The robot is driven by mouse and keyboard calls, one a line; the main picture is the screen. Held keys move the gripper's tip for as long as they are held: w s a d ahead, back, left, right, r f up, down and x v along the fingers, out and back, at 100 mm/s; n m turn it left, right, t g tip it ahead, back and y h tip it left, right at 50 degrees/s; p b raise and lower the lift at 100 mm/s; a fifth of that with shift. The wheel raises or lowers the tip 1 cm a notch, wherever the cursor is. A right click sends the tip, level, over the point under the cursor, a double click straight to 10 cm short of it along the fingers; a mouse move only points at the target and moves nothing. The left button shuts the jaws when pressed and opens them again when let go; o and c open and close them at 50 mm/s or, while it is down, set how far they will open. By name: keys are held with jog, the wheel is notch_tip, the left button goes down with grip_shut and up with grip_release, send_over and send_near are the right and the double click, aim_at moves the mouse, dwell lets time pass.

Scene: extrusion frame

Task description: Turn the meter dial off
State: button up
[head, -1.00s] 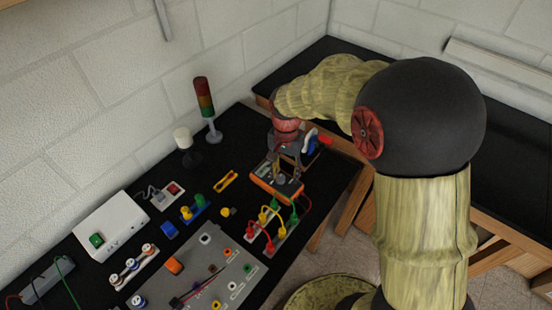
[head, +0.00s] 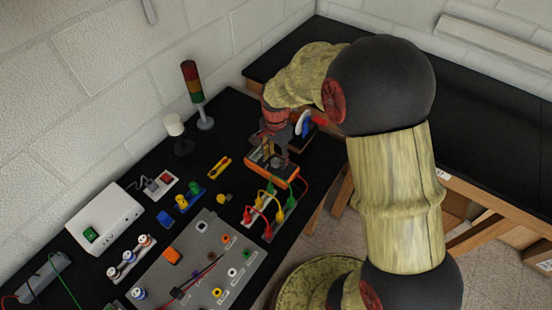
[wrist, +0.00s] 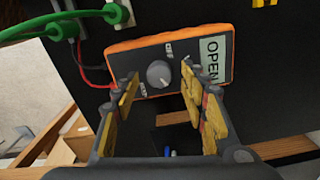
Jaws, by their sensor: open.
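The meter (wrist: 205,38) is an orange-edged box with a dark grey face in the wrist view. Its display reads OPEN. The round grey dial (wrist: 158,73) sits on the face, with small OFF labels near it. My gripper (wrist: 158,85) is open, its two fingers on either side of the dial in the picture; I cannot tell if either touches it. In the head view the meter (head: 284,179) lies on the black bench under my gripper (head: 268,163), which hides part of it.
Green cables (wrist: 60,22) and a red cable plug in beside the meter. Red, yellow and green leads (head: 262,208) stand just in front of it. A grey panel (head: 240,262), a signal tower (head: 193,90) and a white box (head: 104,215) share the bench. The bench edge is close by.

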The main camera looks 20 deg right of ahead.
jog(key=shift+f, duration=0.25)
jog(key=shift+c, duration=0.6)
grip_shut()
